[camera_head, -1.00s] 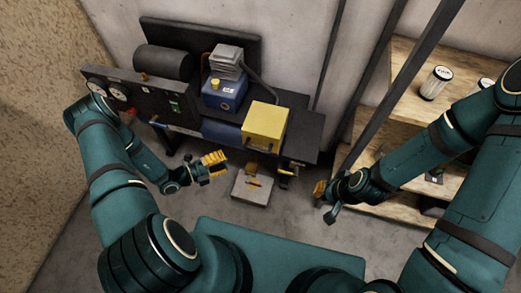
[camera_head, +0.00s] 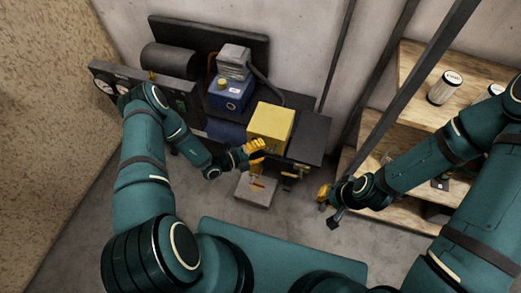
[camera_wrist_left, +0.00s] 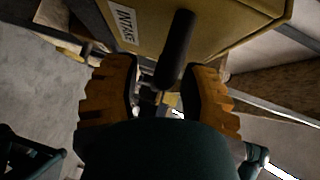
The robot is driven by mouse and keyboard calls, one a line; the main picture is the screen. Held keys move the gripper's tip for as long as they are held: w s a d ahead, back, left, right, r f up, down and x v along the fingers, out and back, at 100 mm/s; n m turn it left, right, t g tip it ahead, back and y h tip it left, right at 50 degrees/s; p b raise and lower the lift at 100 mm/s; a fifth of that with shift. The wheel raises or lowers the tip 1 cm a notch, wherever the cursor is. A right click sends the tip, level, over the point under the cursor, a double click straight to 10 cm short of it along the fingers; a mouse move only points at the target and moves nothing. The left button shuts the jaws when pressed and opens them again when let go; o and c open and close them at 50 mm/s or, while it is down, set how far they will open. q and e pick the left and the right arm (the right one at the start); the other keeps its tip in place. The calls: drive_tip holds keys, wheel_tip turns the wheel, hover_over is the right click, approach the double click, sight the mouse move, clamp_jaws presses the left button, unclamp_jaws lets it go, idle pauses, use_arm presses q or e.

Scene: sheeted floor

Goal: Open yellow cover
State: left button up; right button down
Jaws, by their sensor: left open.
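The yellow cover (camera_head: 270,124) is a box-shaped lid on the dark machine bench in the head view. In the left wrist view the yellow cover (camera_wrist_left: 215,22) fills the top, with an "INTAKE" label and a black handle (camera_wrist_left: 176,48). My left gripper (camera_head: 258,148) is at the cover's front lower edge. In the wrist view its orange-padded fingers (camera_wrist_left: 160,92) are open, one on each side of the handle's near end, not closed on it. My right gripper (camera_head: 328,202) hangs away from the cover, by the shelf; its jaw opening is unclear.
A blue unit (camera_head: 230,95) and a black cylinder (camera_head: 168,60) sit left of the cover. A grey box (camera_head: 256,190) stands on the floor below. Wooden shelves (camera_head: 420,105) with a white canister (camera_head: 444,88) are at right. Open floor lies in front.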

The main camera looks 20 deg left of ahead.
use_arm(q)
clamp_jaws()
drive_tip(key=shift+r, duration=0.1)
